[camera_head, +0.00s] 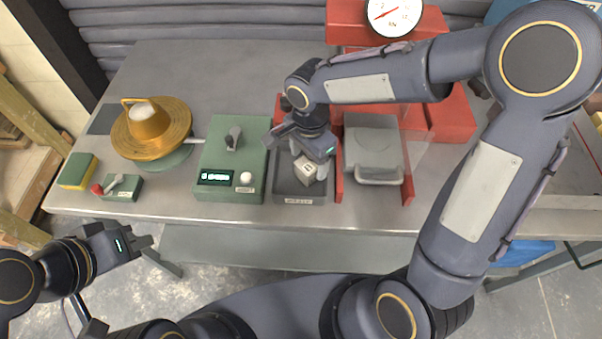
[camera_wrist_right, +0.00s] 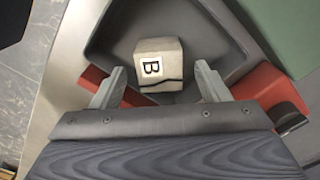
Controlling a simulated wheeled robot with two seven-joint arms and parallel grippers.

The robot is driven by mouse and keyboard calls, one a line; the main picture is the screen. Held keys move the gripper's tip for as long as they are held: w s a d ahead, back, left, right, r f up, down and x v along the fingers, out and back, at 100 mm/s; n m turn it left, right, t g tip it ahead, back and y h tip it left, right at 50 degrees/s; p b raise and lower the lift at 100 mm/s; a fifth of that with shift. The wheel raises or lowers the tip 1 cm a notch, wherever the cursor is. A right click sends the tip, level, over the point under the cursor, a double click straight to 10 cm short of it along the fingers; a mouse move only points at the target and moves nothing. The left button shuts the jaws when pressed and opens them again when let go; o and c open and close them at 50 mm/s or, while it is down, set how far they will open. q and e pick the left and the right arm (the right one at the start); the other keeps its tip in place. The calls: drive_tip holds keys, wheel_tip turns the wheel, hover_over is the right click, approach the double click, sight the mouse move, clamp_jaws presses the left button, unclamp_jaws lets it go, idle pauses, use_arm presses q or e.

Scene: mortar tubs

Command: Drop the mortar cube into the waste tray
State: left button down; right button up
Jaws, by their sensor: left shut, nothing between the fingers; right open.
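The mortar cube (camera_head: 306,168) is pale grey with a "B" label and a dark crack line. It sits in the dark grey waste tray (camera_head: 300,193) at the front middle of the bench. The wrist view shows the cube (camera_wrist_right: 158,63) inside the tray (camera_wrist_right: 222,38), apart from both fingers. My right gripper (camera_head: 309,158) is over the tray; in the wrist view its fingers (camera_wrist_right: 160,88) are spread, with nothing held. My left gripper (camera_head: 148,241) is shut and empty, low at the left in front of the bench.
A green box with a lever and display (camera_head: 222,185) stands left of the tray. A brass flow table with a cone (camera_head: 150,125) is further left, near a sponge (camera_head: 76,171) and a small switch box (camera_head: 122,188). A red machine with a grey block (camera_head: 372,145) stands at the right.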

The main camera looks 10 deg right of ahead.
wheel_tip(320, 180, up, 8)
drive_tip(key=shift+f, duration=0.15)
drive_tip(key=shift+d, duration=0.1)
idle(0.5)
drive_tip(key=s+d+n+t+y, duration=0.2)
drive_tip(key=s+d+n, duration=0.2)
drive_tip(key=s, duration=0.4)
drive_tip(key=s+d+r+n+t+y, duration=0.1)
drive_tip(key=s+d+n+t, duration=0.2)
drive_tip(key=s+d+n, duration=0.2)
drive_tip(key=s+n, duration=0.1)
drive_tip(key=s, duration=0.2)
drive_tip(key=shift+r+n+t+y, duration=0.2)
drive_tip(key=shift+n+t+y, duration=0.1)
drive_tip(key=shift+n+y, duration=0.1)
drive_tip(key=shift+s+d, duration=0.15)
